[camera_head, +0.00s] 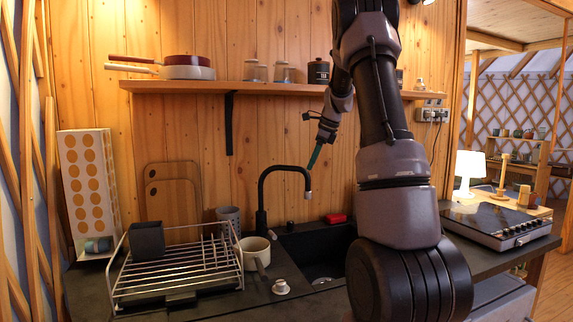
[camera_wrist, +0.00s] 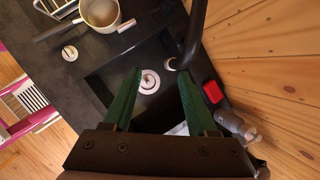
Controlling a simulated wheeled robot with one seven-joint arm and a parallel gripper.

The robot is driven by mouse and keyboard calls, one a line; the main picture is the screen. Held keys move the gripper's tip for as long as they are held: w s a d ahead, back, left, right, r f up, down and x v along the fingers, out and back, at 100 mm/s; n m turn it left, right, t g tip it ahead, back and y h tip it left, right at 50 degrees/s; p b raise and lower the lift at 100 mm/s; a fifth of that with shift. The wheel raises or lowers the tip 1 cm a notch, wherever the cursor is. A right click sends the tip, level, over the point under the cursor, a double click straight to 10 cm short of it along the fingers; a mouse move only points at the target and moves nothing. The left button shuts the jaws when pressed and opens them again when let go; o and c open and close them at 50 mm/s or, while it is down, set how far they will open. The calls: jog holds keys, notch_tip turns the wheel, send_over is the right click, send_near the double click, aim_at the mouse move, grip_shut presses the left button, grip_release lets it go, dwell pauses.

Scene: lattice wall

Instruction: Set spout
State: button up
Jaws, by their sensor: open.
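The black curved spout (camera_head: 284,170) rises behind the sink in the head view, its tip (camera_head: 308,194) hanging over the sink's left part. The spout also shows in the wrist view (camera_wrist: 194,35) as a dark bar coming down from the top edge, just past my right finger. My gripper (camera_head: 315,156) is in the air just right of and slightly above the spout tip. In the wrist view my gripper (camera_wrist: 160,80) is open, its two green fingers apart with nothing between them but the sink below. The sink (camera_head: 322,240) is black, partly hidden behind my arm.
A shelf (camera_head: 250,88) with pans and jars runs above. A cooktop (camera_head: 495,222) is at right.

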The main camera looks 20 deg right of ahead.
jog(key=shift+m, duration=0.5)
jog(key=w+a, duration=0.2)
jog(key=w, duration=0.1)
jog(key=w+a+f, duration=0.1)
jog(key=w+a, duration=0.1)
jog(key=w, duration=0.2)
jog(key=w+a, duration=0.2)
jog(key=w, duration=0.2)
jog(key=shift+f, duration=0.25)
jog(key=shift+w+a+f, duration=0.15)
jog(key=shift+w+f, duration=0.05)
jog(key=shift+f, duration=0.3)
grip_shut()
